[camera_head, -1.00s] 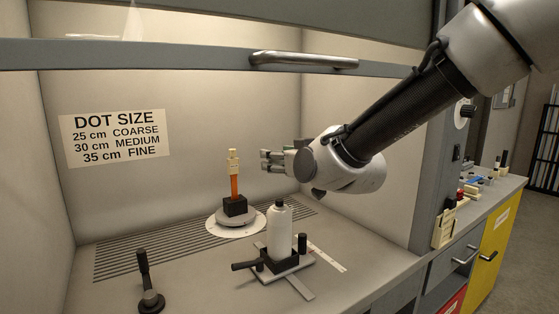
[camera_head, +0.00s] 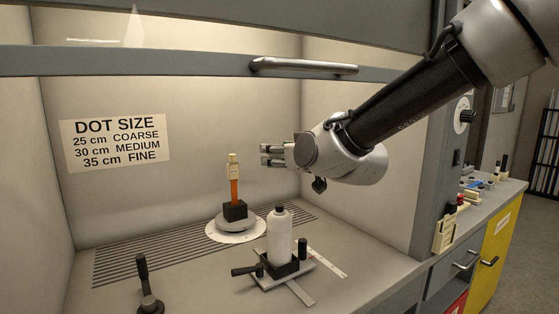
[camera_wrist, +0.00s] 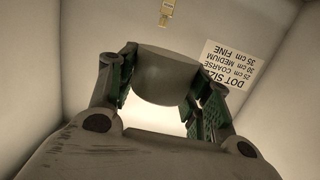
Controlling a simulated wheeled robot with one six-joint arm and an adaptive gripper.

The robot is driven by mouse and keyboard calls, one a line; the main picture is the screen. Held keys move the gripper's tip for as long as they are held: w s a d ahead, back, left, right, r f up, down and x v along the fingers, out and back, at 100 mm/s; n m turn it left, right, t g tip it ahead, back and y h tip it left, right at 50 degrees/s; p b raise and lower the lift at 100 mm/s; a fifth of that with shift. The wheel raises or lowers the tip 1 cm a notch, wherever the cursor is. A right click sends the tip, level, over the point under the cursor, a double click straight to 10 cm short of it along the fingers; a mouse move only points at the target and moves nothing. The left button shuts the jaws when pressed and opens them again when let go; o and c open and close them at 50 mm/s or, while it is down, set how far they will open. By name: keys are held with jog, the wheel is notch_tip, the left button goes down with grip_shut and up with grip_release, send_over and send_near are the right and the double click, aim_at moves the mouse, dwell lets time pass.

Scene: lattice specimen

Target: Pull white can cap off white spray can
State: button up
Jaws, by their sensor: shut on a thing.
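The white spray can (camera_head: 280,236) stands upright in a black clamp block on the hood floor, with a small dark nozzle at its uncapped top. My gripper (camera_head: 270,155) is above the can, clear of it, with its fingers pointing left. In the wrist view my gripper (camera_wrist: 165,95) is shut on a rounded cap (camera_wrist: 167,82), the white can cap, which looks grey in shadow between the two green-padded fingers. In the head view the cap is hard to make out between the fingers.
An orange specimen (camera_head: 234,188) with a cream top stands in a black block on a round turntable (camera_head: 240,231) behind the can. A black lever (camera_head: 144,275) stands front left. The sash bar (camera_head: 200,60) crosses above. A dot-size sign (camera_head: 116,142) hangs behind.

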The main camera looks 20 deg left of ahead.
jog(key=shift+r, duration=2.15)
